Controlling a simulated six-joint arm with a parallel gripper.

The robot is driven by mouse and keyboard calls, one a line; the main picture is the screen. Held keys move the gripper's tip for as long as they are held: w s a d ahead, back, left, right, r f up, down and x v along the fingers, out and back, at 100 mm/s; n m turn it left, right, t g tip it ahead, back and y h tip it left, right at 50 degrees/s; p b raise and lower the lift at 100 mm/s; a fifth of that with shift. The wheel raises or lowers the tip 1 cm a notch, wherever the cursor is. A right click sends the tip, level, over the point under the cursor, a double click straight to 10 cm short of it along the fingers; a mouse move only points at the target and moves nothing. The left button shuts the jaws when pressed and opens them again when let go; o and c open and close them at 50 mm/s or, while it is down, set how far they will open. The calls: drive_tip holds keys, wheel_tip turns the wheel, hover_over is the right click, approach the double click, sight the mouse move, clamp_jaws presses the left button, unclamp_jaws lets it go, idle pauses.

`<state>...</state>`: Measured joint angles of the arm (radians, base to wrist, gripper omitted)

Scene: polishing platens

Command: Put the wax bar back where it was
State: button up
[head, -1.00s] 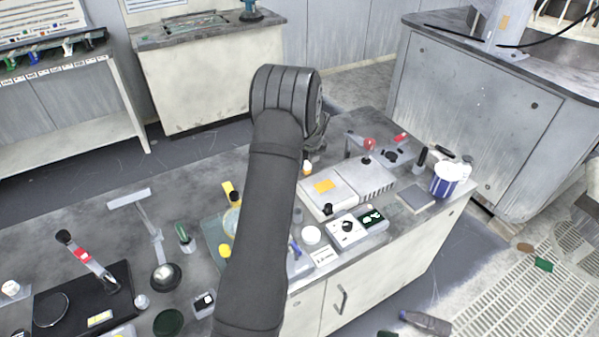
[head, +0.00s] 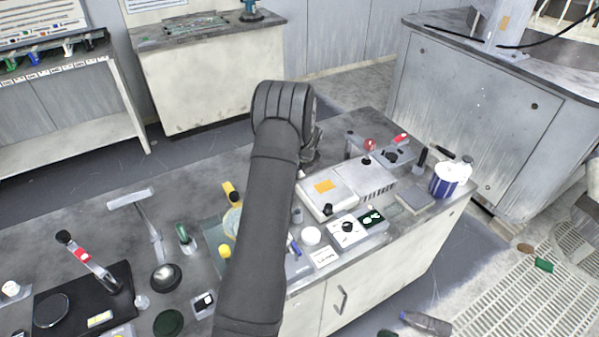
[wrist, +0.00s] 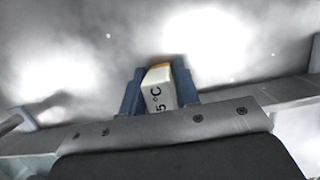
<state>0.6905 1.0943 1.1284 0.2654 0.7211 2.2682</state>
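In the wrist view my gripper (wrist: 160,84) has its two blue fingers on either side of a small pale block with an orange-brown top edge and a label ending in "5 °C". I take this block to be the wax bar (wrist: 159,91). The fingers look closed against its sides. The background there is a blurred grey surface; I cannot tell the gap to it. In the head view my dark arm reaches over the bench (head: 95,215), and its wrist hides most of the gripper and the bar.
Right of my arm are a white box with an orange label (head: 318,198), a small dial unit (head: 347,230), a white round lid (head: 311,236) and a blue-striped tub (head: 446,182). Left stand a green-capped bottle (head: 186,240) and a black-based stand (head: 85,305). The far-left bench has bare patches.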

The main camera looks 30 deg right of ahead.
drive_tip(key=shift+o, duration=1.1)
drive_tip(key=shift+r, duration=0.25)
drive_tip(key=v, duration=1.2)
drive_tip(key=shift+f, duration=0.1)
drive_tip(key=x, duration=1.2)
drive_tip(key=shift+r, duration=1.3)
